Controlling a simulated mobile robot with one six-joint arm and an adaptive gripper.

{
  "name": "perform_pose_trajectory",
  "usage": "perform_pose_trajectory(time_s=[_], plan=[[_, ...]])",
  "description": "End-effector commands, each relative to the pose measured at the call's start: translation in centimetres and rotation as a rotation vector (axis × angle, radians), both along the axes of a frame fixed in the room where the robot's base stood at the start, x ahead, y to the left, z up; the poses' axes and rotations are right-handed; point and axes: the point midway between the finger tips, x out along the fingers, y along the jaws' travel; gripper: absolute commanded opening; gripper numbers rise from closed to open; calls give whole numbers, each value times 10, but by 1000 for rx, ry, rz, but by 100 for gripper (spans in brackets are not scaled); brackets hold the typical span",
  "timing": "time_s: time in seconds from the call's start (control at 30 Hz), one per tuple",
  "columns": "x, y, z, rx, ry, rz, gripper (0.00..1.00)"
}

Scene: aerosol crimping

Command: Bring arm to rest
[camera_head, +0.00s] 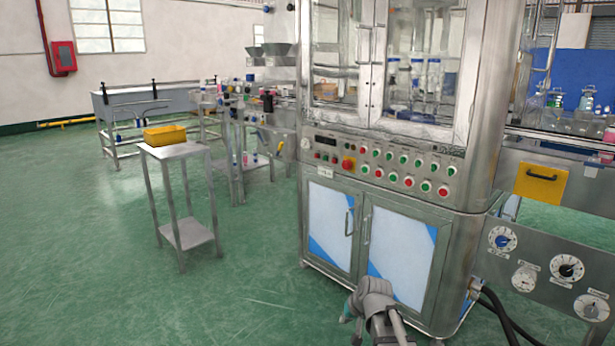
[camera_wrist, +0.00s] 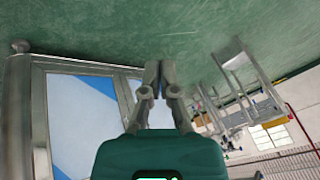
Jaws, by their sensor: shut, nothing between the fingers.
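My gripper shows in the wrist view (camera_wrist: 158,75) with its two fingers together, shut and empty. The wrist view is turned about, with the green floor at the top and the machine's cabinet doors at the left. In the head view only part of my arm (camera_head: 375,305) shows at the bottom, in front of the lower doors of the steel crimping machine (camera_head: 480,120). The fingertips cannot be made out there. No object touches the fingers.
A steel stand (camera_head: 184,152) with a yellow box (camera_head: 165,134) on it stands left of the machine. Conveyor equipment (camera_head: 240,120) lies behind it. A gauge panel (camera_head: 540,268) and black hoses (camera_head: 497,312) are at the right. The green floor (camera_head: 90,260) at front left is clear.

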Motion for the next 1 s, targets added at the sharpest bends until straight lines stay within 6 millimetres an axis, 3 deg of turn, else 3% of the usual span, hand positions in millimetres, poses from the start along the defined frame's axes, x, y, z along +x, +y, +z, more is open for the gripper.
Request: perform_pose_trajectory(time_s=[0.03,0.2,0.57,1.0], plan=[[-30,-8,-1,-45,50,14,0],[-85,-29,-9,-162,188,42,0],[-167,-62,-8,-325,389,55,0],[-162,-61,40,-321,385,55,0]])
